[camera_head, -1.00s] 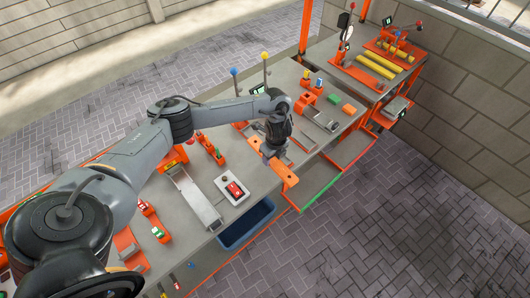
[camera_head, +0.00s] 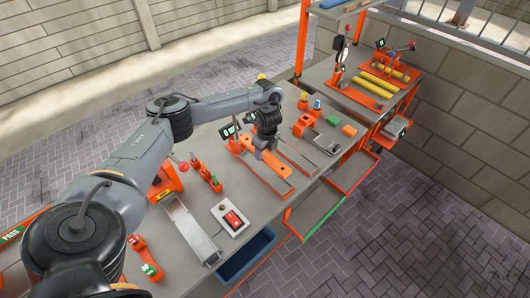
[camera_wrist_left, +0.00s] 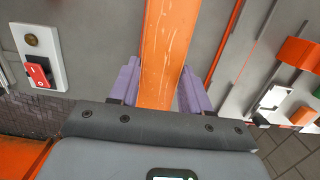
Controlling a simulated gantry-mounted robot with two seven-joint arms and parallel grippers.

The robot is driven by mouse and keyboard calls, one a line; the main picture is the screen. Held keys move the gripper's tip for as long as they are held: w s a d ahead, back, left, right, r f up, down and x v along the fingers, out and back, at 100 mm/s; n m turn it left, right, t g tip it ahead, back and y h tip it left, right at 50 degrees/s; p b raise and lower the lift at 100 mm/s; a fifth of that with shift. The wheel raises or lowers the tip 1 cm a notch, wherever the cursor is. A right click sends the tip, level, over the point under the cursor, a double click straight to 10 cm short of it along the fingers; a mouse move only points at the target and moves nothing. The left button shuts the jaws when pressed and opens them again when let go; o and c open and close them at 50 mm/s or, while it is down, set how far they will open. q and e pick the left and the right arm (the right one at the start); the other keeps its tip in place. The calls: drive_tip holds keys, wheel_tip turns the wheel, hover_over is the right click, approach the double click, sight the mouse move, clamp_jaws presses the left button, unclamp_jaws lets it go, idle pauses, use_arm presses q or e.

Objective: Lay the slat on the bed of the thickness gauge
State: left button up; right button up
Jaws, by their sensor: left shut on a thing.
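The orange slat (camera_head: 268,164) is held in my left gripper (camera_head: 261,152), over the worktable in the head view. In the left wrist view the slat (camera_wrist_left: 170,45) runs lengthwise between the two purple fingers of that gripper (camera_wrist_left: 160,88). The thickness gauge, with a small dark display (camera_head: 227,131) on an orange stand, is just left of the gripper. Its long bed (camera_head: 272,184) lies beneath or beside the slat; I cannot tell whether they touch. The gripper and forearm hide part of the gauge. My right gripper is out of view.
A red switch box (camera_head: 230,218) and a long grey metal channel (camera_head: 190,230) lie to the left. A blue bin (camera_head: 246,257) hangs below the front edge. Orange fixtures and a green block (camera_head: 349,131) stand to the right. Yellow bars (camera_head: 375,85) lie farther back.

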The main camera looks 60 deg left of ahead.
use_arm(q)
drive_tip(key=shift+p, duration=0.5)
drive_tip(key=b, duration=0.4)
hover_over(264, 170)
drive_tip(key=f, duration=0.7)
drive_tip(key=shift+s+d, duration=0.1)
drive_tip(key=shift+d, duration=0.15)
drive_tip(key=shift+f+b, duration=0.45)
drive_tip(key=shift+f, duration=0.4)
drive_tip(key=shift+f+b, duration=0.4)
drive_tip(key=shift+f, duration=0.3)
drive_tip(key=o, duration=1.3)
